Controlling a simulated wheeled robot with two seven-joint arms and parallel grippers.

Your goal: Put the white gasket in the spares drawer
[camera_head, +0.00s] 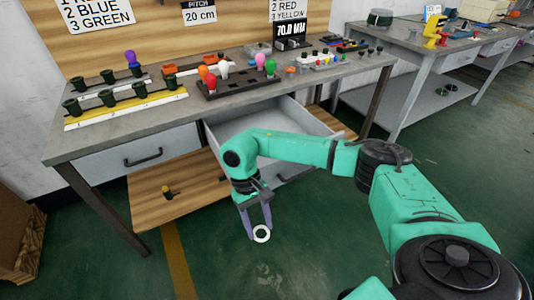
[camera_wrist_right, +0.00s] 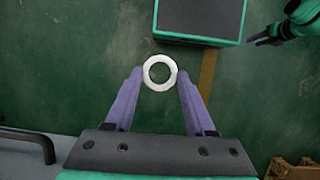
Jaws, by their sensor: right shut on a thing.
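The white gasket (camera_head: 261,234) is a ring held at the fingertips of my right gripper (camera_head: 256,228). In the right wrist view the gasket (camera_wrist_right: 159,73) sits between the tips of the two purple fingers (camera_wrist_right: 160,80), over the green floor. A drawer (camera_head: 222,124) under the bench stands pulled open; my right forearm crosses in front of it and hides part of it. The gasket is in front of this drawer, outside it. I see no label on the drawer. What looks like my left gripper (camera_wrist_right: 264,40) shows small at the top right of the wrist view.
A closed drawer (camera_head: 115,160) with a dark handle is left of the open one. The bench top (camera_head: 205,108) holds racks with cups and coloured plugs. A wooden lower shelf (camera_head: 200,190) carries a small yellow and black part (camera_head: 167,192). The floor in front is clear.

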